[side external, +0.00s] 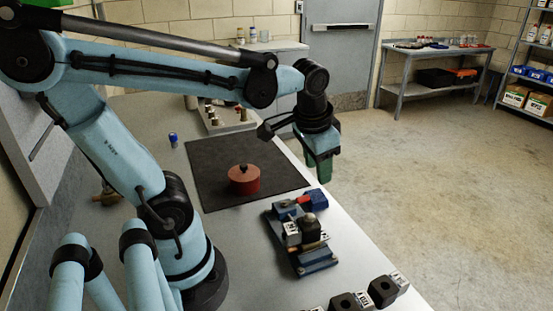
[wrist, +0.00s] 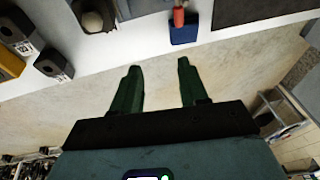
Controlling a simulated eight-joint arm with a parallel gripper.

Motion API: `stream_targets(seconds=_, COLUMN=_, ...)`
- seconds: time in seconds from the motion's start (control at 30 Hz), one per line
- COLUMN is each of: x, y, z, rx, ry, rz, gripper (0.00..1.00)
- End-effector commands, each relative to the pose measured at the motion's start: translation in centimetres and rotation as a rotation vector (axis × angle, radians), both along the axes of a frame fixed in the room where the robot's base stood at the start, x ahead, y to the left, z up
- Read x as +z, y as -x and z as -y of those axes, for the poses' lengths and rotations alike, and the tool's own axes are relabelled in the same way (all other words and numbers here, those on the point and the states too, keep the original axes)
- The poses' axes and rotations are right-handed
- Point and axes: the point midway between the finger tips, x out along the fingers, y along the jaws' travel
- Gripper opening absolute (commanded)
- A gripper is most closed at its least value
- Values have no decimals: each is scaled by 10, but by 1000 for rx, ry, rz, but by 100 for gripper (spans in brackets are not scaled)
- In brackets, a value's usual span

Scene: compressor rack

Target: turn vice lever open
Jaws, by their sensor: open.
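A blue vice (side external: 318,264) sits on the workbench near its right edge, with a dark block and a rounded knob on its middle. A small red part (side external: 303,199), possibly the lever, shows at its far end beside a blue block (side external: 316,200). My gripper (side external: 321,172) has green fingers, is open and empty, and hangs behind the vice in the side view. In the wrist view, its fingers (wrist: 158,68) are apart from the vice.
A red lidded pot (side external: 244,181) stands on a black mat (side external: 212,160). Several dark labelled blocks (side external: 383,291) line the near bench edge. A tray of fittings (side external: 222,122) and a small blue item (side external: 173,140) are farther back. Open floor (side external: 420,180) lies right of the bench.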

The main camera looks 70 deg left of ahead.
Motion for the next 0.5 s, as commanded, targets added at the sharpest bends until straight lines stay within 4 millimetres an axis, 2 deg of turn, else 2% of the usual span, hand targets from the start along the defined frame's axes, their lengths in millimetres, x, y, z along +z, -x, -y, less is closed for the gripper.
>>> stream_targets(seconds=0.2, x=5, y=-2, z=-25, rx=29, ry=-45, rz=-188, gripper=43)
stream_targets(seconds=0.37, x=4, y=-1, z=-30, rx=36, ry=-53, rz=-233, gripper=43)
stream_targets(seconds=0.5, x=-4, y=-1, z=-32, rx=37, ry=-53, rz=-235, gripper=43)
